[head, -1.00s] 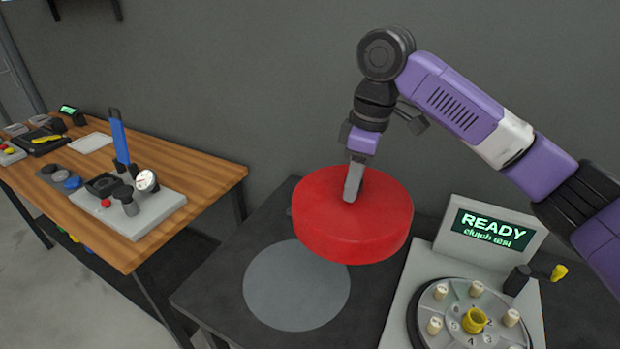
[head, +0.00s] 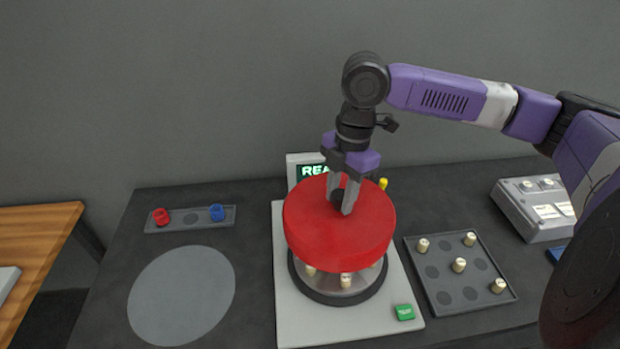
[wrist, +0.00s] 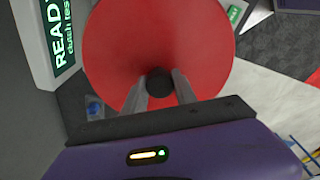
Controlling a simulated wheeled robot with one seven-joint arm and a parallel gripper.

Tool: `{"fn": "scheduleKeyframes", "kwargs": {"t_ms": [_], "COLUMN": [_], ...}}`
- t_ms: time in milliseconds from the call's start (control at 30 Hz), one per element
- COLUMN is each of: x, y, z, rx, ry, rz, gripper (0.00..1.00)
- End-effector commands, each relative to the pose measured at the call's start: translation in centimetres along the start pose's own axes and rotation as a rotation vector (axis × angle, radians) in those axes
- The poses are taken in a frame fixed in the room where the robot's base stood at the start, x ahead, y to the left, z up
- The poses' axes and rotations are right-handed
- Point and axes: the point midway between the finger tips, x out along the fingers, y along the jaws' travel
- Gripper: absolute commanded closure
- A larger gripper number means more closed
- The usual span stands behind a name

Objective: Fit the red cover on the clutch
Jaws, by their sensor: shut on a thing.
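The red cover (head: 338,235) is a thick round disc with a dark knob (wrist: 159,80) on top. My gripper (head: 342,206) is shut on that knob, and the wrist view shows a finger on each side of it. The cover hangs above the clutch (head: 340,292), a round dark-rimmed plate on a pale base, and hides most of it. A few cream pegs show in the gap under the cover's front edge, so the cover looks apart from the plate. It looks roughly centred over the clutch, slightly tilted in the picture.
A screen (head: 306,168) stands behind the clutch, partly hidden. A green button (head: 404,312) is at the base's front right. A dark peg tray (head: 459,272) lies right, a grey control box (head: 535,209) beyond. A grey disc (head: 182,295) and a small tray (head: 190,219) lie left.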

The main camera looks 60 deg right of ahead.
Motion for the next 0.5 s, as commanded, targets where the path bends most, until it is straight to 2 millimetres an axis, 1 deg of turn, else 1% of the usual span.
{"fn": "scheduleKeyframes", "kwargs": {"t_ms": [100, 267, 500], "x": [0.1, 0.9, 3.4], "y": [-0.8, -0.9, -0.9], "z": [0.3, 0.5, 0.8], "rx": [-0.009, -0.012, -0.010], "ry": [0.001, 0.000, -0.001], "rz": [0.001, 0.000, 0.001], "gripper": [1.00, 1.00, 1.00]}}
